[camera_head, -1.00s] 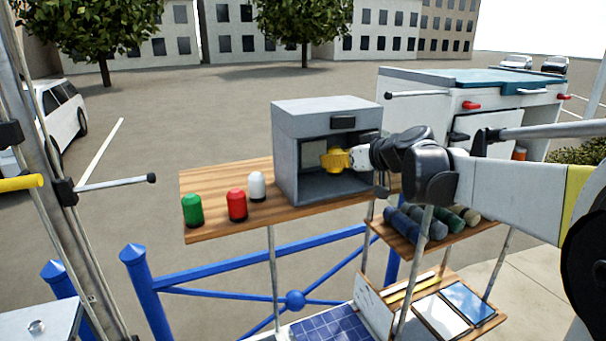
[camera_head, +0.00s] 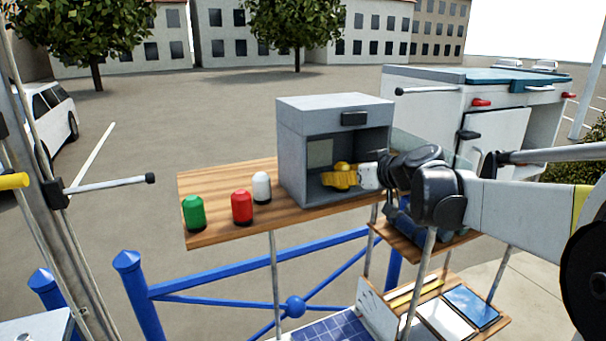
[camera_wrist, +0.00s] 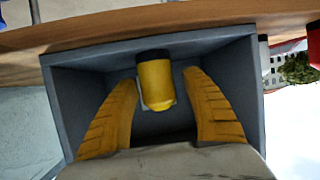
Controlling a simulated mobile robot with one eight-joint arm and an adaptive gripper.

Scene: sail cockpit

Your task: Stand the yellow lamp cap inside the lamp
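The lamp (camera_head: 335,118) is a grey box with an open front on the wooden shelf. The yellow lamp cap (camera_wrist: 156,82) is inside it. In the wrist view, which looks upside down, its dark base meets the lamp floor and it appears upright. In the head view only the cap's top (camera_head: 342,166) shows above my fingers. My gripper (camera_head: 338,180) reaches into the lamp from the right. In the wrist view its yellow fingers (camera_wrist: 159,78) are spread on both sides of the cap, with visible gaps.
Green (camera_head: 194,213), red (camera_head: 242,207) and white (camera_head: 262,188) caps stand on the wooden shelf (camera_head: 222,196) left of the lamp. A clear panel (camera_head: 405,147) stands by the lamp's right side, near my wrist. A lower shelf and blue railing (camera_head: 230,272) lie below.

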